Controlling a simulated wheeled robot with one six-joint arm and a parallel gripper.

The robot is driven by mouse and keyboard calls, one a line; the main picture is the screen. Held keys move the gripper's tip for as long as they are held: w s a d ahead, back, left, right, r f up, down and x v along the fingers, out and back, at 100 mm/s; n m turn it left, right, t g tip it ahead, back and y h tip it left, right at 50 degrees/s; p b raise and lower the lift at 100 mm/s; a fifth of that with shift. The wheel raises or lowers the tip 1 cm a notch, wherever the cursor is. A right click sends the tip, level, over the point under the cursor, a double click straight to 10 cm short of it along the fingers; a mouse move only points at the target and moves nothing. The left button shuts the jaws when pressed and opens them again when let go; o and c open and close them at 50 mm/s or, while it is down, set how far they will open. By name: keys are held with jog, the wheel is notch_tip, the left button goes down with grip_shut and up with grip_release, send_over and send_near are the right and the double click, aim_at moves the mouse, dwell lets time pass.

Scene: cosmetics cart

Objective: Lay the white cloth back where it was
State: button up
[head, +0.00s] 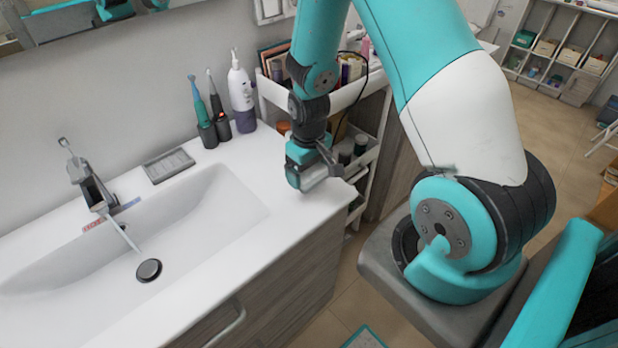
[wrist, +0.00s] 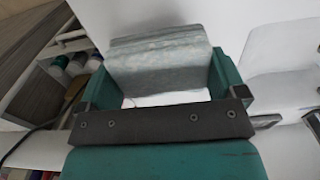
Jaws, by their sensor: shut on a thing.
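My gripper (head: 312,172) is over the right end of the white counter, near its front corner, pointing down. In the wrist view, my gripper (wrist: 162,82) has its teal fingers on both sides of a folded, pale grey-white cloth (wrist: 160,62) and is shut on it. The cloth also shows in the head view as a pale block (head: 318,174) at the fingers, partly hidden by them. I cannot tell whether the cloth touches the counter.
The white sink (head: 215,215) with its tap (head: 95,190) lies left. Two toothbrushes in dark holders (head: 207,133) and a white-purple bottle (head: 241,95) stand behind my gripper. A white cart (head: 352,92) with bottles is beside the counter. A grey soap tray (head: 168,165) lies behind the sink.

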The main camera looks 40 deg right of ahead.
aim_at(309, 180)
jog(key=shift+f, duration=1.8)
jog(key=shift+f, duration=0.1)
jog(key=o, duration=0.5)
jog(key=shift+o, duration=0.2)
